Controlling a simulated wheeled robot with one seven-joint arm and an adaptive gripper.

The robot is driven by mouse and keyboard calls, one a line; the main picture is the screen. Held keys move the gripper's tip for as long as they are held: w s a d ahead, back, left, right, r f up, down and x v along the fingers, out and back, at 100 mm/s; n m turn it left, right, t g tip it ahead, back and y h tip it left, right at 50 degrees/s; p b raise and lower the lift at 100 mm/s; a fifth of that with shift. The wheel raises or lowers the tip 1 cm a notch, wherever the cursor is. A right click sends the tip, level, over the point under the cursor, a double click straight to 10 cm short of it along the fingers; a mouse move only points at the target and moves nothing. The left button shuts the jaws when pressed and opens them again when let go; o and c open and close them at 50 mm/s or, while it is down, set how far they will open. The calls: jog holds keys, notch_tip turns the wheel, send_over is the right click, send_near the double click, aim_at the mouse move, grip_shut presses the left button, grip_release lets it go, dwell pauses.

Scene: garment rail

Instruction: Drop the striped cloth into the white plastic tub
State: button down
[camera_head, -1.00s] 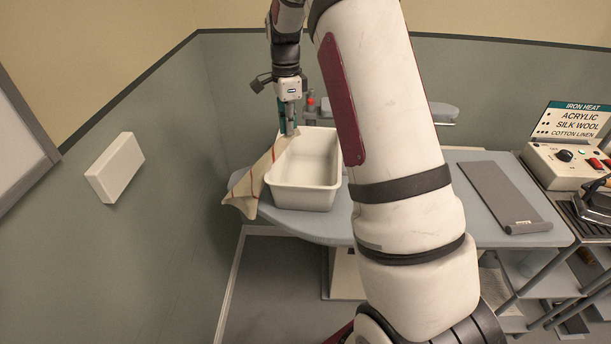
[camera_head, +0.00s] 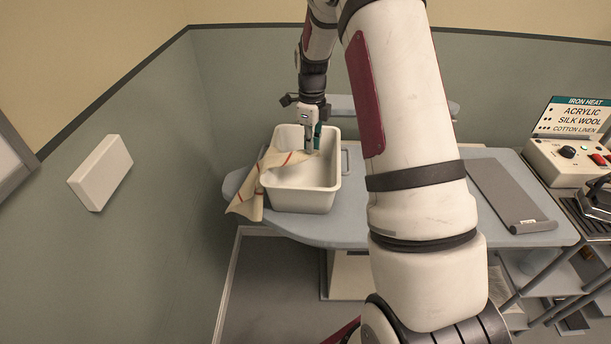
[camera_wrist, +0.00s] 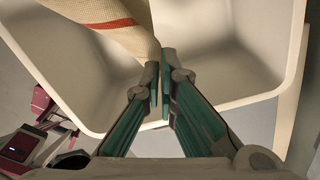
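The striped cloth (camera_head: 246,197) is beige with red stripes. In the head view it lies over the left rim of the white plastic tub (camera_head: 305,201), one end hanging outside to the left and the other reaching into the tub. My gripper (camera_head: 309,150) is over the tub, with the cloth's inner end at its fingers. In the wrist view the fingers (camera_wrist: 160,85) are close together at the cloth's end (camera_wrist: 120,28), pinching its edge. The tub's pale inside (camera_wrist: 205,55) shows below them.
The tub stands on a blue-grey ironing table (camera_head: 350,213). A grey mat (camera_head: 510,195) lies to the right, beside the iron heat control box (camera_head: 568,158). A white box (camera_head: 101,173) is on the left wall. My arm hides the table's middle.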

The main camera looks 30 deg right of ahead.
jog(key=shift+f, duration=1.2)
jog(key=shift+c, duration=2.4)
grip_release()
jog(key=shift+r, duration=0.1)
jog(key=shift+r, duration=2.7)
notch_tip(320, 180, up, 12)
